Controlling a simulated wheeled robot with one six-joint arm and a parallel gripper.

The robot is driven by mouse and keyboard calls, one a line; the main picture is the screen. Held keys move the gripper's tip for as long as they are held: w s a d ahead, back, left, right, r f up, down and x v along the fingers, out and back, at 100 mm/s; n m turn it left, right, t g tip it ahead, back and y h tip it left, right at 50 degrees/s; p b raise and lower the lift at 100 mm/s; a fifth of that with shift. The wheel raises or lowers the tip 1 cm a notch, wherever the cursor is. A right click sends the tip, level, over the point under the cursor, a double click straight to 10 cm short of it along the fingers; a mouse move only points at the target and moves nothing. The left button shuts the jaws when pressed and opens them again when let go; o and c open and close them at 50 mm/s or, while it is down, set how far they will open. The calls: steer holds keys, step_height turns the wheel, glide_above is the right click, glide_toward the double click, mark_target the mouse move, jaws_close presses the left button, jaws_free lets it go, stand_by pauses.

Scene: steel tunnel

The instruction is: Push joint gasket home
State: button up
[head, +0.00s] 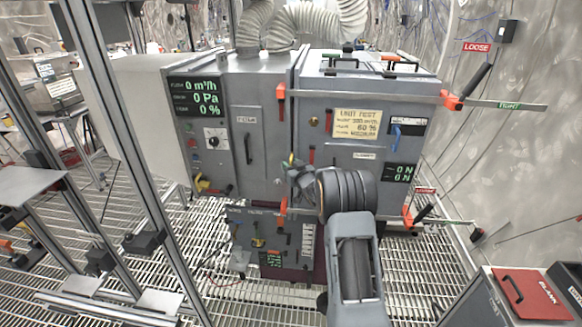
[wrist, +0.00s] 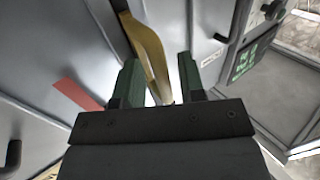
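A yellow-tan strip, which looks like the joint gasket (wrist: 150,50), bows out from the seam between two grey cabinet sections in the wrist view. Its lower part narrows down between my fingers. My gripper (wrist: 158,85) has two green fingers set apart, with a gap around the strip; I see no clear contact. In the head view my gripper (head: 296,165) is at the joint between the left cabinet (head: 262,120) and the right cabinet (head: 330,90). My wrist hides the lower part of the joint there.
A long bar with an orange end (head: 452,101) crosses the right cabinet's top. A metal frame post (head: 125,120) stands at left. A grey case with a red panel (head: 530,294) is at lower right.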

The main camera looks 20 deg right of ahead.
steer(key=shift+s+f, duration=0.1)
steer(key=s+d+b, duration=0.1)
steer(key=s+b, duration=0.1)
steer(key=s, duration=1.1)
steer(key=shift+s+b, duration=0.3)
steer(key=shift+b, duration=0.05)
